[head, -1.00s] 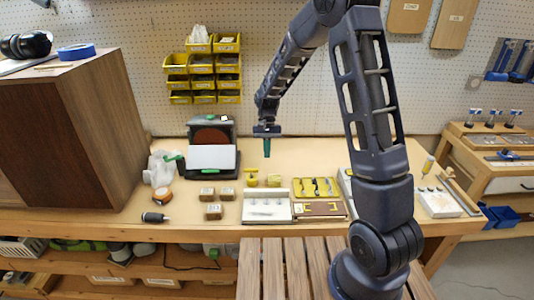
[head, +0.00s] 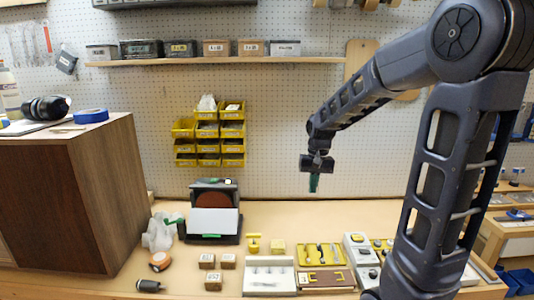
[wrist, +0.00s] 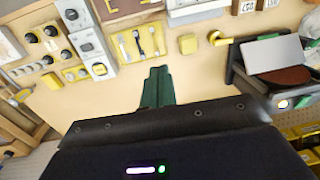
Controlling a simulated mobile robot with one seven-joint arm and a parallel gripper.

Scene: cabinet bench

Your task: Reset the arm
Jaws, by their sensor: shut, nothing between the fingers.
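My gripper (head: 314,183) hangs above the workbench in front of the pegboard, its green fingers pointing down. It is shut with nothing between the fingers. In the wrist view the green fingers (wrist: 158,86) lie close together over bare bench top. My dark blue arm reaches in from the right side of the head view. The gripper is clear of the bench and touches nothing that I can see.
On the bench (head: 320,220) stand a sander (head: 213,222), small wooden blocks (head: 207,261), a white tray (head: 269,284) and a yellow tool tray (head: 320,256). A brown cabinet (head: 105,180) stands at left. Yellow bins (head: 208,143) hang on the pegboard. A shelf (head: 220,61) runs above.

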